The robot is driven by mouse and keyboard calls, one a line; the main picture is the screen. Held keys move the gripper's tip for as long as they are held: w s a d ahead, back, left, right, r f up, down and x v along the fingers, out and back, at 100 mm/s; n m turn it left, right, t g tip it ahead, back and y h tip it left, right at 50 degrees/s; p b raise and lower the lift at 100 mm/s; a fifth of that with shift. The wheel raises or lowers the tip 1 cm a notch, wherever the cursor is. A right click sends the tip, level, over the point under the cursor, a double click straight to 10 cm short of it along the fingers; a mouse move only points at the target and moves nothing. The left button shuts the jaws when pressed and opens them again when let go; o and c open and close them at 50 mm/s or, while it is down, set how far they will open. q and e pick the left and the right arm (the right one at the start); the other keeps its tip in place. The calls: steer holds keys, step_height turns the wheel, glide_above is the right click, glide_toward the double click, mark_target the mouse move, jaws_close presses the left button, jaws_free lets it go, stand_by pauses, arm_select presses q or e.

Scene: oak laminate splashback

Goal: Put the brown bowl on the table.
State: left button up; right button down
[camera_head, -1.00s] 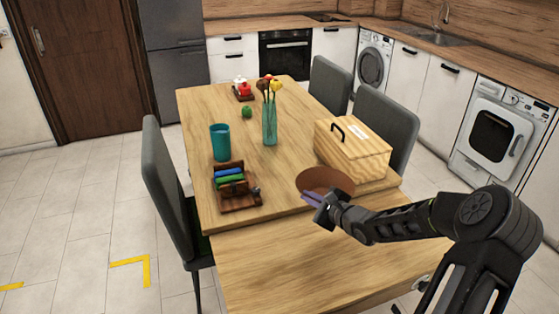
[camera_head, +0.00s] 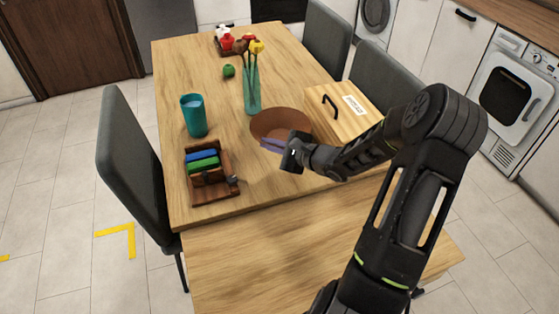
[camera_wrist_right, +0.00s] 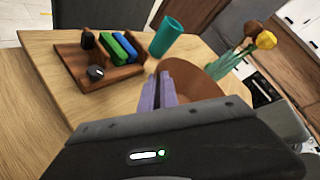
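The brown bowl (camera_head: 281,122) is over the near part of the wooden table (camera_head: 225,160), left of the wooden box. My right gripper (camera_head: 271,144) has its purple fingers at the bowl's near rim. In the right wrist view the fingers (camera_wrist_right: 163,92) are close together with the rim at them, and the bowl (camera_wrist_right: 198,78) extends beyond them. The gripper looks shut on the rim. I cannot tell whether the bowl's underside touches the table. My left gripper is not in view.
The wooden box (camera_head: 342,108) stands close right of the bowl. A glass vase with flowers (camera_head: 252,90) stands behind it. A teal cup (camera_head: 194,115) and a wooden rack (camera_head: 208,175) are to the left. The near tabletop (camera_head: 270,250) is clear.

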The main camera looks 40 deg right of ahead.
steer(key=shift+w+d+f, duration=0.1)
steer(key=shift+f, duration=2.8)
step_height(320, 180, down, 4)
steer(key=shift+f, duration=0.15)
steer(key=c, duration=2.1)
jaws_free()
steer(key=shift+f, duration=0.15)
steer(key=o, duration=0.5)
